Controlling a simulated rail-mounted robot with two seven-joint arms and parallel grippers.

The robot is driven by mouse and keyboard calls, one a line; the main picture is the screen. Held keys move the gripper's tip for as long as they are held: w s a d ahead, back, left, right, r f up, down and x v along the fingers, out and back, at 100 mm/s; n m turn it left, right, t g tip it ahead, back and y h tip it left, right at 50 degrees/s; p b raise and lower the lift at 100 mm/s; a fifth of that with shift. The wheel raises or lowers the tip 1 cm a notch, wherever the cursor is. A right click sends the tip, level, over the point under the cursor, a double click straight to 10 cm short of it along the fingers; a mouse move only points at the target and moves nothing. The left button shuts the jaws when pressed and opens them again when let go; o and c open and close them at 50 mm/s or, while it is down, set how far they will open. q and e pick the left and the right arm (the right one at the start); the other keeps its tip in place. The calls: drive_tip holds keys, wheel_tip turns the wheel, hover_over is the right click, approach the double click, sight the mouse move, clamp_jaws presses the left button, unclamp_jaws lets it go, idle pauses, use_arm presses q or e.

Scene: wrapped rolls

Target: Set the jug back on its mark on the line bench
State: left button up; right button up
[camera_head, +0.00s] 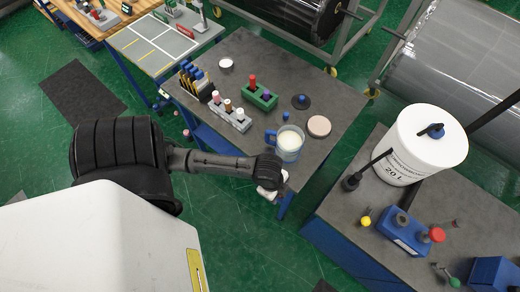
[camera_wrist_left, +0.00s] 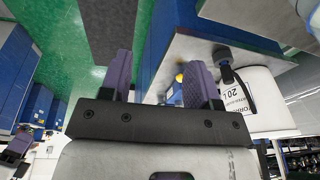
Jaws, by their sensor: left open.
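A clear jug with blue edging and white contents (camera_head: 290,142) stands upright on the front right part of the dark-topped line bench (camera_head: 243,60). Behind it a dark round disc (camera_head: 307,105) lies on the bench with a small blue piece on it. A pale pinkish disc (camera_head: 319,126) lies right of the jug. I cannot tell which disc, if either, is the jug's mark. My left gripper (camera_head: 270,194) is just below and left of the jug, at the bench's front edge, apart from it. Its purple fingers (camera_wrist_left: 163,82) are spread and empty in the left wrist view.
A green block with coloured pegs (camera_head: 260,97), a grey peg rack (camera_head: 230,114) and a small white-topped cup (camera_head: 226,65) stand on the bench. A white 20 L drum (camera_head: 425,140) and a blue box (camera_head: 403,232) stand on the right-hand bench, across a gap.

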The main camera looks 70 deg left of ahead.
use_arm(q)
drive_tip(key=s+d+r+n+t+y, duration=0.1)
drive_tip(key=s+d+r+n, duration=0.1)
drive_tip(key=s+r+n, duration=0.2)
drive_tip(key=s+n, duration=0.2)
drive_tip(key=n, duration=0.2)
drive_tip(key=shift+s+d+r+n, duration=0.3)
drive_tip(key=shift+s+r, duration=0.05)
wheel_tip(320, 180, up, 4)
drive_tip(key=p, duration=0.3)
drive_tip(key=shift+f+p, duration=0.2)
drive_tip(key=shift+p, duration=0.1)
